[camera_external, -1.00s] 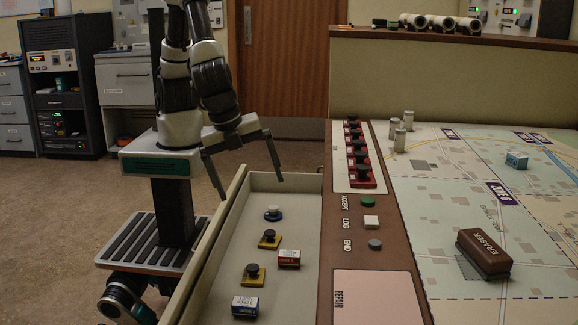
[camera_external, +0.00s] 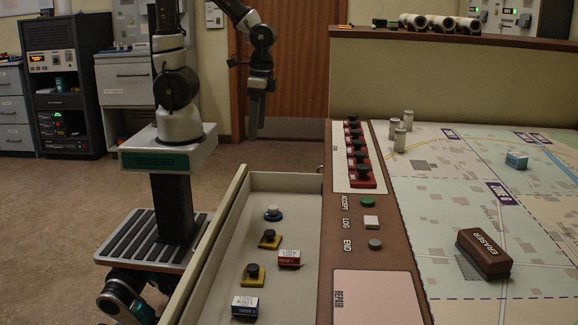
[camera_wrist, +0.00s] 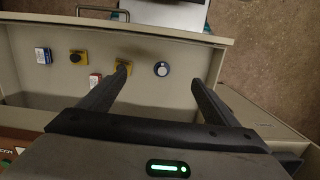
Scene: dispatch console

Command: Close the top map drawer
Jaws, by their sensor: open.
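The top map drawer (camera_external: 228,243) is pulled out from the left side of the console, with its inside in plain view. In the wrist view its front panel (camera_wrist: 160,34) runs across the top, with a handle (camera_wrist: 103,13) on its outer face. My gripper (camera_external: 256,136) points down beyond the drawer's far end in the external view, above its rim, seen edge-on. In the wrist view my open, empty gripper (camera_wrist: 158,76) has its two fingers spread over the drawer's inside. I see no contact with the drawer.
The map table (camera_external: 450,220) is at the right. Floor is clear left of my base.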

